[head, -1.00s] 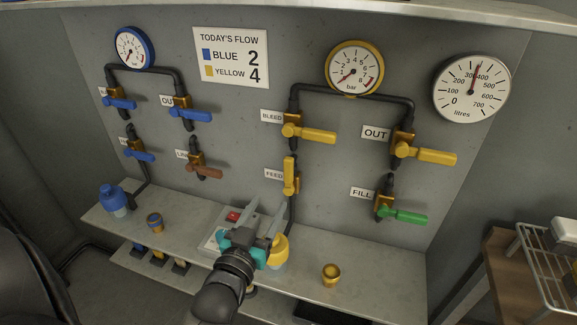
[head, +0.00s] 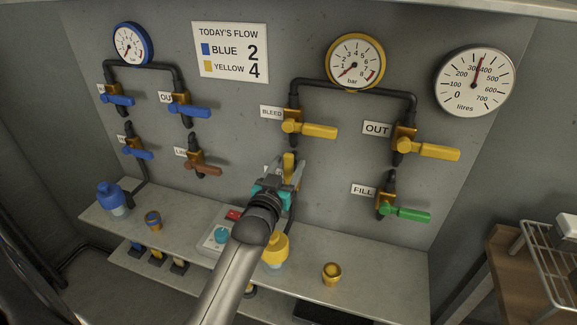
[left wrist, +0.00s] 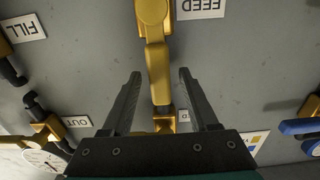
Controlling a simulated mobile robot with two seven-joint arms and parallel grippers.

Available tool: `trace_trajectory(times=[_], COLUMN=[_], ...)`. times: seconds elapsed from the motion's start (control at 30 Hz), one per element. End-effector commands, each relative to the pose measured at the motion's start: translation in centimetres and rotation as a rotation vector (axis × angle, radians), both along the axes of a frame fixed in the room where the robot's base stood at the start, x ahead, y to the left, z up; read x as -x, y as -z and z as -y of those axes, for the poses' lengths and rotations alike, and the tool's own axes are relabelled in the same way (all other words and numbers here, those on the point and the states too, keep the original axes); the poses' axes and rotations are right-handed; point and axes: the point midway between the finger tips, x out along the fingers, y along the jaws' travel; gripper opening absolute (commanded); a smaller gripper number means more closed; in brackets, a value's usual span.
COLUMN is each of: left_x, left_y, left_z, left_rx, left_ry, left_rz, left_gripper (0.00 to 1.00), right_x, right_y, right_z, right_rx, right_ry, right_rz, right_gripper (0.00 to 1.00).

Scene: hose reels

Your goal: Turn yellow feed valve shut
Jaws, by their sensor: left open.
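The yellow feed valve handle (head: 289,162) points straight up, in line with its pipe on the grey panel. In the left wrist view the handle (left wrist: 157,68) shows between my two fingers, beside the upside-down FEED label (left wrist: 201,7). My left gripper (head: 284,174) is open, with one finger to each side of the handle; I cannot tell whether either finger touches it. The gripper hides the lower part of the valve and most of its label in the head view. My right gripper is not in view.
The yellow bleed valve (head: 310,129) is just above, and the yellow out valve (head: 428,148) and green fill valve (head: 405,213) are to the right. Below, a shelf (head: 370,278) holds a yellow bottle (head: 274,250), a yellow cup (head: 332,273) and a control box (head: 213,238).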

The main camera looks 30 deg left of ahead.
Motion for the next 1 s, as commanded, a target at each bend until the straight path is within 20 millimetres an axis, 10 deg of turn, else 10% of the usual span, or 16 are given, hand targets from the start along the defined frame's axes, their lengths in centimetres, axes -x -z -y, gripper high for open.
trace_trajectory(times=[0.43,1.0], left_x=[-0.78,-0.75], left_y=[-0.03,-0.02], left_z=[-0.19,-0.18], left_rx=[0.000,0.000], left_ry=[0.000,0.000], left_rz=[0.000,0.000], left_gripper=[0.60,0.00], right_x=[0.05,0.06], right_y=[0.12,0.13], right_z=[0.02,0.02], right_rx=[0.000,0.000], right_ry=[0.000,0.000], right_rz=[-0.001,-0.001], right_gripper=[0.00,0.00])
